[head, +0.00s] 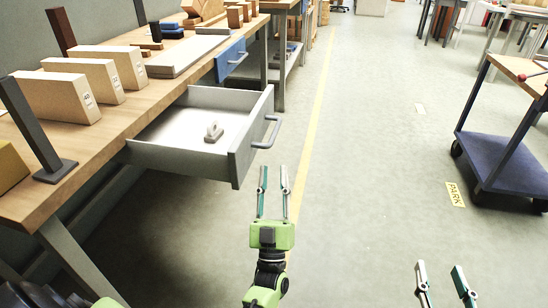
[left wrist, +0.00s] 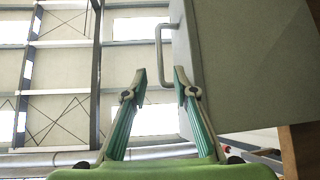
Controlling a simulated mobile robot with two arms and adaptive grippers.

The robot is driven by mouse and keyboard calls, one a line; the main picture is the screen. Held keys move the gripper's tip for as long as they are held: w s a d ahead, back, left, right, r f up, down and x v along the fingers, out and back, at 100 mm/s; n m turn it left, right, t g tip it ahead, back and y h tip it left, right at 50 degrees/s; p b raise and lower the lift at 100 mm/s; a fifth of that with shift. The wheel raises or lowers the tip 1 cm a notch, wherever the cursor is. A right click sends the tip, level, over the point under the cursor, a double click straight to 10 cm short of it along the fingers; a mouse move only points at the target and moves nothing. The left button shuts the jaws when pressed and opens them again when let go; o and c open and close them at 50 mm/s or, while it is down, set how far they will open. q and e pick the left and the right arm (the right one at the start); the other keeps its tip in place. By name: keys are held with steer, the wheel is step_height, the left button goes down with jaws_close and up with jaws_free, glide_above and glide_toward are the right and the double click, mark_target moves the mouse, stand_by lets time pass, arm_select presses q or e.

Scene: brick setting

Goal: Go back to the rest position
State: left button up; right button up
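My left gripper (head: 273,185) is in the middle of the head view, in front of the open drawer. Its two fingers are apart with nothing between them. In the left wrist view my left gripper (left wrist: 158,80) also shows open, just below the drawer handle (left wrist: 160,50) and apart from it. My right gripper (head: 442,280) is at the bottom right of the head view, over the floor, with its fingers apart and empty.
The grey drawer (head: 240,152) stands pulled out from the wooden workbench (head: 130,113), with a small pale object (head: 214,131) inside. Blocks and dark posts stand on the bench. A blue-decked trolley (head: 510,165) stands at right. The floor (head: 370,170) between is clear.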

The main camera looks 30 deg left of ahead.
arm_select(q)
steer(key=shift+s+d+f, duration=0.15)
steer(key=shift+s+f, duration=0.2)
steer(key=shift+s, duration=0.05)
